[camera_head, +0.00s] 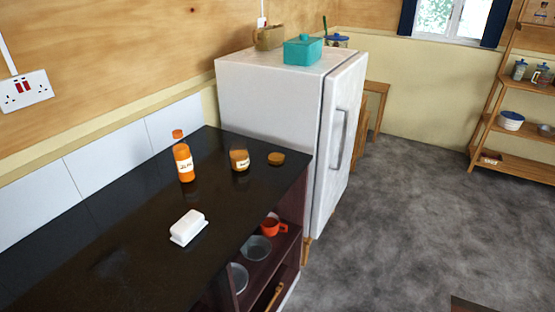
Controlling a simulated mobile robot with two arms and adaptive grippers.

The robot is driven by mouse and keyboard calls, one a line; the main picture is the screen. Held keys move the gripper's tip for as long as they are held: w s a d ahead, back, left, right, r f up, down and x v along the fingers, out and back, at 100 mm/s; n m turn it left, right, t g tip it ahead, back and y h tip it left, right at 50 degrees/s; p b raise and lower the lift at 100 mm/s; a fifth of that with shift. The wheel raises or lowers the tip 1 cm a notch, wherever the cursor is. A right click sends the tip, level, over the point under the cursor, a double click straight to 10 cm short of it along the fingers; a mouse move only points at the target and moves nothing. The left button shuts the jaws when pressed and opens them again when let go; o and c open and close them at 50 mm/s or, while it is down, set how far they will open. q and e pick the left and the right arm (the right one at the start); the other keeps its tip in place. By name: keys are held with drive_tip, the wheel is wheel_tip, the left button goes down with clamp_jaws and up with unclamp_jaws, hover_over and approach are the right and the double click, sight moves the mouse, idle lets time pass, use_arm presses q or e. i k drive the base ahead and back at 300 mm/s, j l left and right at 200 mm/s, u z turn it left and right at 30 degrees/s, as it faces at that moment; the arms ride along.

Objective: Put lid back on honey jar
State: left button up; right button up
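The honey jar (240,160) is a small amber jar with a pale label, standing upright on the dark countertop. A round, flat, orange-brown lid (276,158) lies on the counter just to the right of the jar, apart from it and near the counter's right edge by the fridge. The jar's top shows no separate lid on it. Neither of my grippers is in the head view.
An orange bottle (184,162) stands left of the jar, and a white butter dish (188,227) sits nearer on the dark counter (110,240). A white fridge (270,105) stands behind. Shelves below hold bowls and an orange mug (273,226). Open floor (420,220) lies to the right.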

sight(238, 157)
drive_tip(key=u, duration=0.4)
drive_tip(key=i+l+u, duration=0.65)
drive_tip(key=l+u, duration=0.15)
drive_tip(key=i+l, duration=0.15)
drive_tip(key=l, duration=0.2)
drive_tip(key=i+l, duration=0.15)
drive_tip(key=l, duration=0.15)
drive_tip(key=i+l+u, duration=0.1)
drive_tip(key=l, duration=0.25)
drive_tip(key=i+l, duration=0.2)
drive_tip(key=l, duration=0.15)
drive_tip(key=i+l, duration=0.15)
drive_tip(key=l, duration=0.2)
drive_tip(key=u, duration=0.05)
